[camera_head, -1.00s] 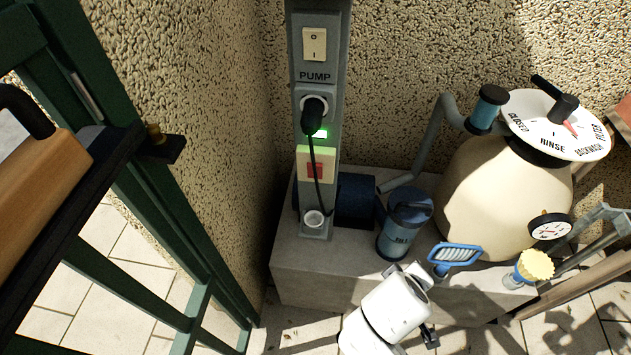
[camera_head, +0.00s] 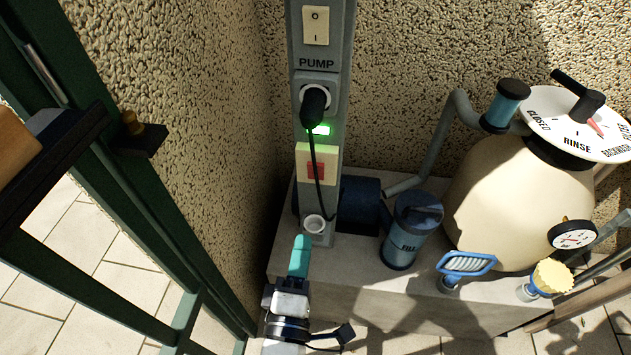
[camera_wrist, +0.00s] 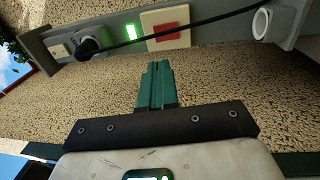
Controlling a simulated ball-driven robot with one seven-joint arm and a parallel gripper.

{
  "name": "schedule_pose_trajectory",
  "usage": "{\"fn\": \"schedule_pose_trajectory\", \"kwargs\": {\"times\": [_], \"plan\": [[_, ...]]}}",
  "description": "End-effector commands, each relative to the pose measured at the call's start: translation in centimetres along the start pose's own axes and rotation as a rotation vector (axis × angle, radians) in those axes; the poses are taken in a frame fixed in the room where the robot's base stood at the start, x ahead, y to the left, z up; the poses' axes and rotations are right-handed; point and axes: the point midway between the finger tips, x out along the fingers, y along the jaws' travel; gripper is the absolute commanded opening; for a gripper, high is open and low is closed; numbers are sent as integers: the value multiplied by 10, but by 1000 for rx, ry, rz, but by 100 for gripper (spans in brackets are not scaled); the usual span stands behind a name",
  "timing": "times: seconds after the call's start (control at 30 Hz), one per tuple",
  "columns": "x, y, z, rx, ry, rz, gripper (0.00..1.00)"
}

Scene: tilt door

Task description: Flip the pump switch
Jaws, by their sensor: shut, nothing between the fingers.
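The pump switch (camera_head: 316,25) is a cream rocker marked O and I, at the top of a grey post (camera_head: 329,100) above the word PUMP. Below it are a black plug (camera_head: 313,105) with a hanging cord, a lit green light (camera_head: 318,129) and a red button (camera_head: 316,170) on a cream plate. My gripper (camera_head: 300,245) has teal fingers shut together and empty, in front of the post's foot, well below the switch. In the wrist view, the fingers (camera_wrist: 158,75) point toward the post lying sideways, with the cream switch (camera_wrist: 59,50) at its left part.
A green metal door frame (camera_head: 150,220) stands at the left. Right of the post are a blue pump canister (camera_head: 410,232), a cream filter tank (camera_head: 500,205) with a dial valve (camera_head: 570,122), and a blue-handled valve (camera_head: 466,264) on a concrete block. Open air lies before the post.

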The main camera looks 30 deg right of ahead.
Motion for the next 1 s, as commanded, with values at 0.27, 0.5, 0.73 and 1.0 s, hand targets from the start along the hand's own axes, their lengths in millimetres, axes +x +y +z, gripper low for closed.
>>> {"fn": "schedule_pose_trajectory", "kwargs": {"times": [0.27, 0.5, 0.73, 1.0], "plan": [[1, 0, 1, 1, -2, -1, 0], [25, 2, 1, 2, -7, 0, 0], [70, 2, 2, 2, -7, 0, 0], [118, 1, 2, 2, -5, -2, 0]]}}
